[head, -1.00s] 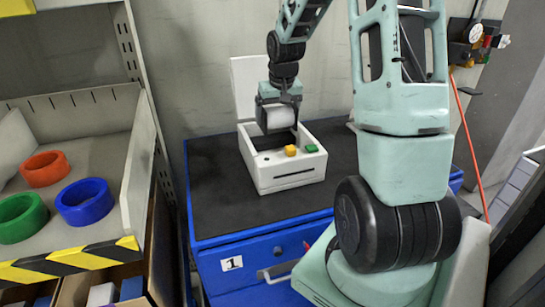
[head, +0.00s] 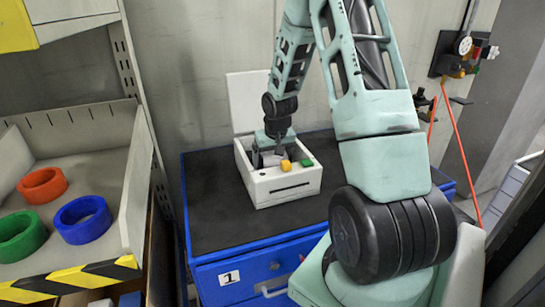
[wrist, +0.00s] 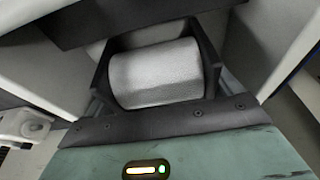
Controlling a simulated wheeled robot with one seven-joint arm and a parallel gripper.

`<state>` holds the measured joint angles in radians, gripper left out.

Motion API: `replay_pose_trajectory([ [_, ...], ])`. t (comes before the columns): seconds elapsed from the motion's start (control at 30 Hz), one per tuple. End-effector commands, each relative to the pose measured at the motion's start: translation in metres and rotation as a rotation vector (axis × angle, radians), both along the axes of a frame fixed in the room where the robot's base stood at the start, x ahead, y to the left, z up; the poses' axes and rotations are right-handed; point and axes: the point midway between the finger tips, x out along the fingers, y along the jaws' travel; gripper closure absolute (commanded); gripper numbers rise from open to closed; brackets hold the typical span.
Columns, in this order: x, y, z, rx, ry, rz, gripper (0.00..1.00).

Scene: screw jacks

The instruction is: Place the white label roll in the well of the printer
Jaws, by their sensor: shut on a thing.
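The white label roll (wrist: 155,75) lies crosswise between the dark fingers of my gripper (wrist: 158,68) in the wrist view. My gripper is shut on it. In the head view my gripper (head: 271,157) is down inside the opening of the white printer (head: 285,190), and a small part of the roll (head: 271,160) shows there. The printer stands on the dark cabinet top with its lid (head: 250,100) raised at the back. The floor of the well is hidden, so I cannot tell whether the roll touches it.
The printer's front has a yellow button (head: 285,165), a green button (head: 306,163) and a dark slot. The blue cabinet (head: 240,270) has free dark top (head: 215,220) around the printer. A shelf at left holds red (head: 43,185), green (head: 20,235) and blue (head: 83,218) rings.

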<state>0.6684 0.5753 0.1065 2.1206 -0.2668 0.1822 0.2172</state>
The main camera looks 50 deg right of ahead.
Motion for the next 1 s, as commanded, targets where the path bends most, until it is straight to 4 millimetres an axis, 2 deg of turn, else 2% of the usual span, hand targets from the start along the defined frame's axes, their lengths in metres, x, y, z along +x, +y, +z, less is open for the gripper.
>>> replay_pose_trajectory([
  [0.1, 0.0, 0.0, -0.004, -0.001, -0.001, 0.0, 0.44],
  [0.13, 0.0, 0.0, -0.003, 0.0, 0.0, 0.0, 0.04],
  [0.17, 0.0, 0.0, -0.003, 0.0, 0.0, 0.0, 0.0],
  [0.37, 0.0, 0.0, -0.002, 0.0, 0.0, 0.0, 0.0],
  [0.53, -0.001, 0.001, 0.007, -0.001, -0.002, 0.0, 0.0],
  [0.67, -0.006, 0.003, 0.027, -0.003, -0.004, -0.002, 0.0],
  [1.0, -0.021, 0.013, 0.09, -0.002, -0.004, -0.001, 0.0],
])
